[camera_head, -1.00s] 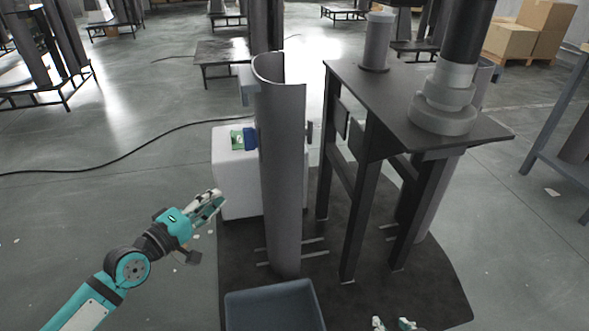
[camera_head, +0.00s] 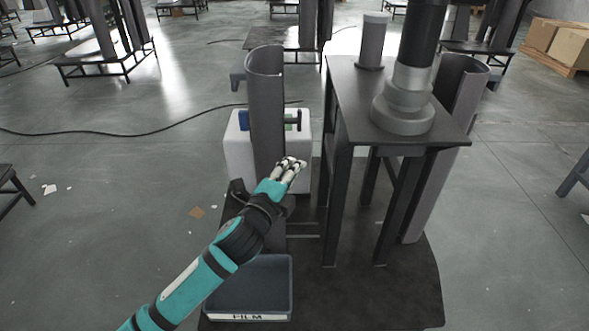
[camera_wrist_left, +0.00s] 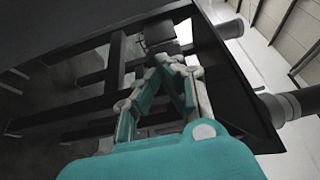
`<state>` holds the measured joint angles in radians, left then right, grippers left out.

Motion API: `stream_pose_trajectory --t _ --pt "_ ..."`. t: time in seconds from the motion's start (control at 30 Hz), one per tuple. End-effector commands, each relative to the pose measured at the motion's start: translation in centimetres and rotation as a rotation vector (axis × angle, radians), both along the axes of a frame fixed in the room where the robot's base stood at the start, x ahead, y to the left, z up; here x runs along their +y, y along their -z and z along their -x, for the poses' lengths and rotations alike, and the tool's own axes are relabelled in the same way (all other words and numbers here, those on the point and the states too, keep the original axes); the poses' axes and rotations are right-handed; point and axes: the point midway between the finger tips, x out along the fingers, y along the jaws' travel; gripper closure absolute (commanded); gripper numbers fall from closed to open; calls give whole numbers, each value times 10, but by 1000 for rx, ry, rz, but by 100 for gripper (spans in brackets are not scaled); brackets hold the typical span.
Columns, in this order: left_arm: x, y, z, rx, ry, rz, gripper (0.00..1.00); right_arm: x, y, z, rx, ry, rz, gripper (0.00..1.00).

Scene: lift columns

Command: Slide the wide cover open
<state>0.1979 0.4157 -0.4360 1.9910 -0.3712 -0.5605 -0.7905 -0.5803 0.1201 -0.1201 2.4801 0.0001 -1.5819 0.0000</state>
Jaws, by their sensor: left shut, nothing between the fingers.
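Two tall grey curved covers stand by the black table: one at the left (camera_head: 266,105) and one at the right (camera_head: 447,140). I cannot tell for sure which is the wide one. My left gripper (camera_head: 293,162) is shut and empty, in front of the left cover near its right edge; contact cannot be told. My arm hides the cover's lower part. In the left wrist view the shut fingers (camera_wrist_left: 170,62) point up toward the dark frame under the tabletop. My right gripper is not in view.
The black table (camera_head: 348,90) carries a grey cylinder (camera_head: 373,42) and a thick column (camera_head: 404,108). A blue tray marked FILM (camera_head: 283,290) lies in front on the dark mat (camera_head: 400,300). A white box (camera_head: 237,150) stands behind the left cover.

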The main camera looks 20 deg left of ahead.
Motion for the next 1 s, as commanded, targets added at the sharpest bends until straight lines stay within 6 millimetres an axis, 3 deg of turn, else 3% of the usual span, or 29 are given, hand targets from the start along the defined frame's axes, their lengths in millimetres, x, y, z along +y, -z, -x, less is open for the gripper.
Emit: stream_pose_trajectory --t 0.33,0.6,1.0 --pt "-14 1 -74 -1 1 4 100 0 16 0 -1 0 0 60" --pt "21 1 -66 2 2 3 100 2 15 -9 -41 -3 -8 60" --pt "26 0 -65 2 3 5 100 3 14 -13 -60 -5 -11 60"
